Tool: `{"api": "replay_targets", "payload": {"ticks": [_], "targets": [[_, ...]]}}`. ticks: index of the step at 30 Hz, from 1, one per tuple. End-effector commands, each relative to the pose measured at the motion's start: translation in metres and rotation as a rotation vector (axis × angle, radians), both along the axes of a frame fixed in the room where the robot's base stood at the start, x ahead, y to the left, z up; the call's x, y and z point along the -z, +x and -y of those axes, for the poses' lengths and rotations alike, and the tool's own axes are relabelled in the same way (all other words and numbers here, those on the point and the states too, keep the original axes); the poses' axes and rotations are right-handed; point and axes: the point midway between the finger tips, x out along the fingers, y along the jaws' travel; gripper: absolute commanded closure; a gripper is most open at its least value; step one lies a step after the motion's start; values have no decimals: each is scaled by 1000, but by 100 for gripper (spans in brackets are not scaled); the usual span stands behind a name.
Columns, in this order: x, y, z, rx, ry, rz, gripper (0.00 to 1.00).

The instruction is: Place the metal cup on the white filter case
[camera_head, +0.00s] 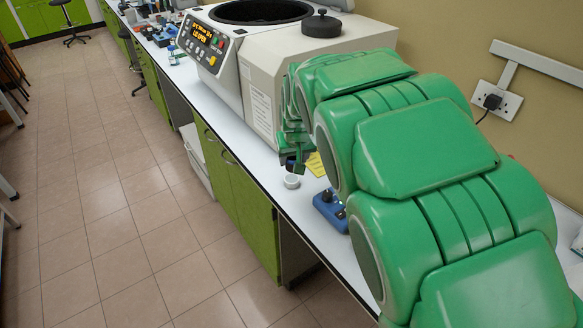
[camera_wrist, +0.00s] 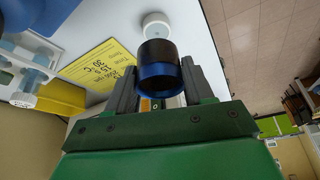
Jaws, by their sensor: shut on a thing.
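The metal cup (camera_wrist: 160,72) is a dark, shiny blue-black cylinder between my gripper's fingers (camera_wrist: 160,88) in the wrist view. My gripper (camera_head: 297,166) is shut on it. The white filter case (camera_head: 292,181) is a small round white piece on the bench near the front edge, just below my gripper in the head view. It also shows in the wrist view (camera_wrist: 155,23), just beyond the cup. In the head view the cup is mostly hidden by the green fingers. I cannot tell how large the gap between cup and case is.
A yellow note (camera_wrist: 103,64) lies on the bench beside the case. A blue device (camera_head: 331,210) with dark knobs stands to the right. A large beige machine (camera_head: 255,75) stands behind. The bench's front edge (camera_head: 262,190) is close by.

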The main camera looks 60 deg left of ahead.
Motion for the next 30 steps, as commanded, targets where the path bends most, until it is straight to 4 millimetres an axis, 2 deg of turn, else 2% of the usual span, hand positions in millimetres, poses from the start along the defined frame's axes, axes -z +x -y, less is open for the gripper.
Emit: {"api": "replay_targets", "payload": {"ticks": [3, 10, 19, 25, 30], "targets": [[16, 5, -9, 0, -3, -2, 78], [31, 12, -23, 1, 1, -1, 78], [41, 15, -29, 1, -1, -2, 78], [67, 14, -30, 1, -6, -4, 78], [72, 15, -30, 1, -1, -1, 78]]}}
